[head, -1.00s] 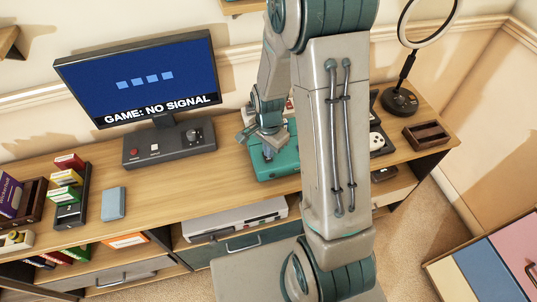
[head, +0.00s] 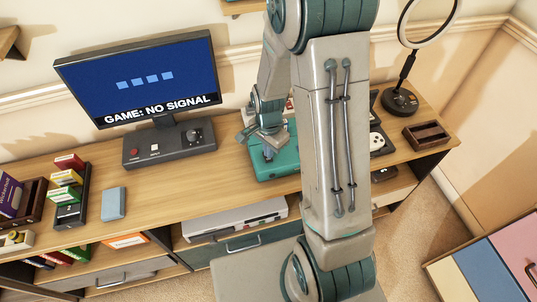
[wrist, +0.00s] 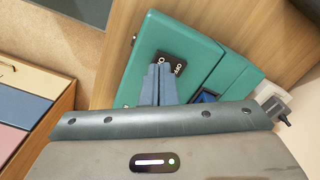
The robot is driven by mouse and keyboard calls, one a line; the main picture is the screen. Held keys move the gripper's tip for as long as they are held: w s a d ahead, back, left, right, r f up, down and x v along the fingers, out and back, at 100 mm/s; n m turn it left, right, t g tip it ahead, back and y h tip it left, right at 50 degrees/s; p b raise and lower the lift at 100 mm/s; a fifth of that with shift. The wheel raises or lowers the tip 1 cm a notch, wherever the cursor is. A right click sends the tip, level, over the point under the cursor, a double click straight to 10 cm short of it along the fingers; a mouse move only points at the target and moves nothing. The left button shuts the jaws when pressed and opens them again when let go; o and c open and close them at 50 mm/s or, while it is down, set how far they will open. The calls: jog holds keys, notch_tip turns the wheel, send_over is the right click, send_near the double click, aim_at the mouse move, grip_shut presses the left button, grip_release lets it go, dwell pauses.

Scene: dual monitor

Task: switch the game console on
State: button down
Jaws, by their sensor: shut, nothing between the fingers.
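The game console, a teal box (head: 283,170), sits on the wooden desk, partly hidden behind my arm in the head view. In the wrist view the teal console (wrist: 202,45) has a black switch (wrist: 171,60) with white lettering, one end reading ON. My gripper (head: 268,154) is shut and empty, pointing down over the console. In the wrist view its closed fingertips (wrist: 160,70) are at the near edge of the black switch and cover part of it; I cannot tell whether they touch. The monitor (head: 140,78) shows "GAME: NO SIGNAL" on blue.
A grey control box (head: 170,145) with a red button stands under the monitor. A ring lamp (head: 400,100) and a wooden tray (head: 427,135) are at the right. Cartridges (head: 66,178) and a blue-grey box (head: 114,203) are at the left. A white device (head: 235,218) lies on the shelf below.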

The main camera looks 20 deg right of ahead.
jog(key=shift+f+b, duration=0.85)
jog(key=shift+f, duration=0.1)
dwell(0.8)
jog(key=shift+r+p, duration=2.5)
jog(key=shift+r, duration=1)
jog(key=s+r+n+t, duration=0.1)
jog(key=s+r+n, duration=0.5)
jog(key=r, duration=0.4)
jog(key=s+r+n+t, duration=0.2)
jog(key=s+r+n, duration=0.4)
jog(key=s+r, duration=0.2)
jog(key=v, duration=0.2)
jog(key=shift+d+r, duration=0.15)
jog(key=shift+r, duration=0.25)
